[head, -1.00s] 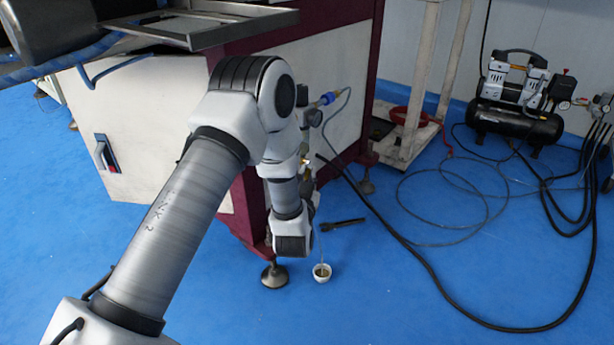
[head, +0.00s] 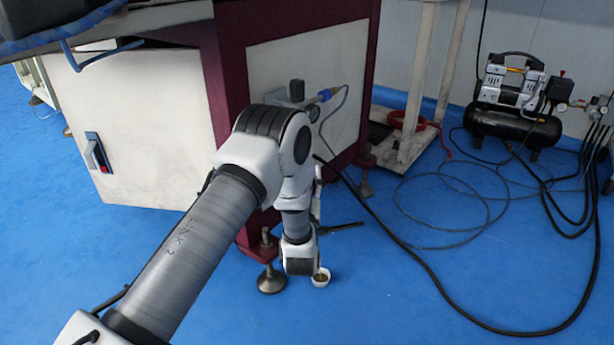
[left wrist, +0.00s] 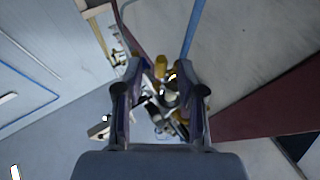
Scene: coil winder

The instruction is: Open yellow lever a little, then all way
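In the left wrist view, a small yellow piece (left wrist: 160,66), probably the yellow lever, shows between the fingertips of my left gripper (left wrist: 160,70). Its fingers stand apart, one on each side of the yellow piece and some dark and metallic fittings (left wrist: 168,97). I cannot tell whether either finger touches the lever. In the head view my own left arm hides the lever and the fingers. A grey box (head: 297,90) and a blue connector (head: 325,95) with a thin hose show on the cabinet side above the arm. My right gripper is out of view.
The maroon and white machine cabinet (head: 165,130) stands close to the arm. Hoses run right to a compressor (head: 515,100). The front floor is clear.

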